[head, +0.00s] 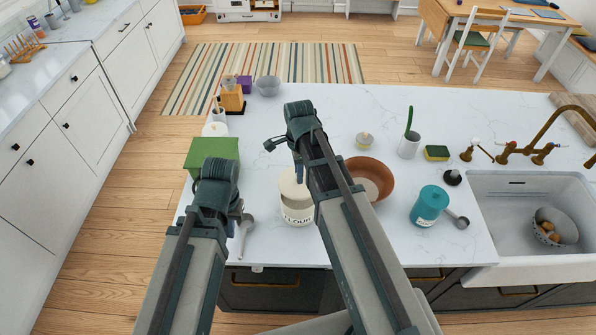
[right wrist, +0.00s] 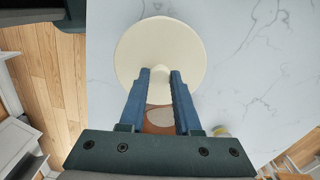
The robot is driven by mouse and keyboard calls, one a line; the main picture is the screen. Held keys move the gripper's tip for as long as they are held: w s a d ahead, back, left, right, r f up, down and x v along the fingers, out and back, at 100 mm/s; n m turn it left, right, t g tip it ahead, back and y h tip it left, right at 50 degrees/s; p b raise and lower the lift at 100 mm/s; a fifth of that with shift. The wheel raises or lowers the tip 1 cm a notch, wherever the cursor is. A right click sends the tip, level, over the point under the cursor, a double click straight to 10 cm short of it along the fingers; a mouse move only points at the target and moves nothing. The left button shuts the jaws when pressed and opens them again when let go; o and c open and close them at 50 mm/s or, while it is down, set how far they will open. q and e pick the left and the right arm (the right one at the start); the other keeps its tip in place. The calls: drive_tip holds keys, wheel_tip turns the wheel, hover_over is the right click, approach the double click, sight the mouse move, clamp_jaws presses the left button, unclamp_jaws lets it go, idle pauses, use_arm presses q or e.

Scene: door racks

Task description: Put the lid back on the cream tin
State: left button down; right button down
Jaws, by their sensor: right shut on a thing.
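The cream tin (head: 298,213), lettered FLOUR, stands upright on the white counter. The cream round lid (head: 291,184) is at the tin's top; I cannot tell whether it rests on the rim or hovers just above. In the right wrist view the lid (right wrist: 160,50) fills the space beyond the fingers. My right gripper (right wrist: 161,78) is shut on the lid's small knob; in the head view the arm partly hides it. My left gripper (head: 238,212) is low at the left, mostly hidden by its own arm, and its fingers cannot be made out.
A brown bowl (head: 374,172) stands close right of the tin. A teal canister (head: 429,205) is further right, before the sink (head: 520,205). A green box (head: 212,153) is at the left, and a grey scoop (head: 243,235) lies near the left gripper.

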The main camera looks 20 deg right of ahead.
drive_tip(key=shift+f+b, duration=2.65)
drive_tip(key=shift+f, duration=0.2)
drive_tip(key=shift+f, duration=0.15)
drive_tip(key=c, duration=0.5)
unclamp_jaws()
drive_tip(key=shift+c, duration=0.2)
drive_tip(key=o, duration=0.5)
